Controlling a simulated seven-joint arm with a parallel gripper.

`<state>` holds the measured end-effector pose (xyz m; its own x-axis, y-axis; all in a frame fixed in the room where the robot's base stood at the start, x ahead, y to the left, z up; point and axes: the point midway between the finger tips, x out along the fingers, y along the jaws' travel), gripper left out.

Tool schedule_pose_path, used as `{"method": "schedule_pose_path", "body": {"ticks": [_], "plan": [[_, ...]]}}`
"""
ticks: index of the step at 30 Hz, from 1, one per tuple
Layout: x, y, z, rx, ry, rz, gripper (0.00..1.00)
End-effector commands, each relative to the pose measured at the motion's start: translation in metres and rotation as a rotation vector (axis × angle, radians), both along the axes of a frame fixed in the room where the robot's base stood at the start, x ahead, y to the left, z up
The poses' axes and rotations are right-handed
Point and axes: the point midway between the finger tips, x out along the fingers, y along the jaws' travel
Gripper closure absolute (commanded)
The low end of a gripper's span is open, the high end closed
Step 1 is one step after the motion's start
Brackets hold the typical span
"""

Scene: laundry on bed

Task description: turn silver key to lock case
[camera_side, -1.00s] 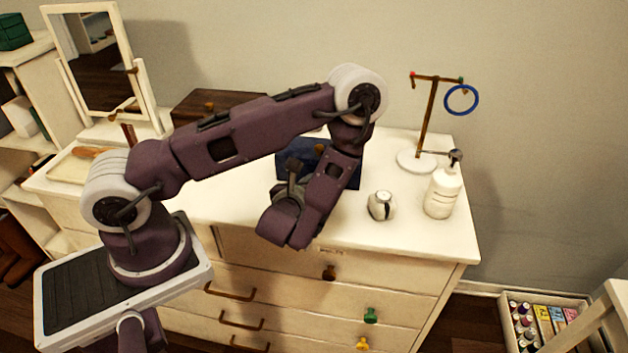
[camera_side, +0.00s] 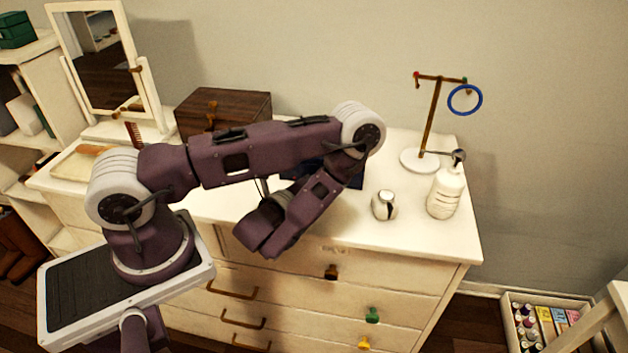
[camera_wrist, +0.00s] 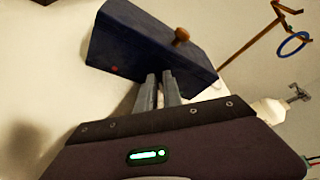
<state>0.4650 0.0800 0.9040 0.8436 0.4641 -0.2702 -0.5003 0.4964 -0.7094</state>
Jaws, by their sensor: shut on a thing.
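The dark blue case (camera_wrist: 150,38) has a brown knob on one face and a small red spot near a lower corner. In the side view it (camera_side: 355,181) is mostly hidden behind my arm on the white dresser. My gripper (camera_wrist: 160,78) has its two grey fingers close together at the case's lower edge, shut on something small. The silver key is not visible; the fingers cover the spot between them and the case. In the side view my forearm and wrist hide the fingertips.
A white jar (camera_side: 384,205) and a pump bottle (camera_side: 445,192) stand right of the case. A stand (camera_side: 430,120) with a blue ring is behind them. A brown wooden chest (camera_side: 222,110) and a mirror (camera_side: 92,55) are at the back left.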

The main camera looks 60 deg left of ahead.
Motion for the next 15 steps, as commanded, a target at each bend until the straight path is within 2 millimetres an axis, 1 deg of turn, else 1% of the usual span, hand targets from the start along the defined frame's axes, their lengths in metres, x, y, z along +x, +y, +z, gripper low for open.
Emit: {"method": "schedule_pose_path", "body": {"ticks": [11,12,14,15], "plan": [[-0.0003,0.0011,0.0002,-0.002,-0.004,0.003,1.00],[-0.0003,0.0011,0.0003,-0.001,-0.005,0.003,0.88],[-0.0003,0.0011,0.0003,-0.001,-0.005,0.003,0.76],[-0.0002,0.0010,0.0003,-0.002,-0.004,0.003,0.72]]}}
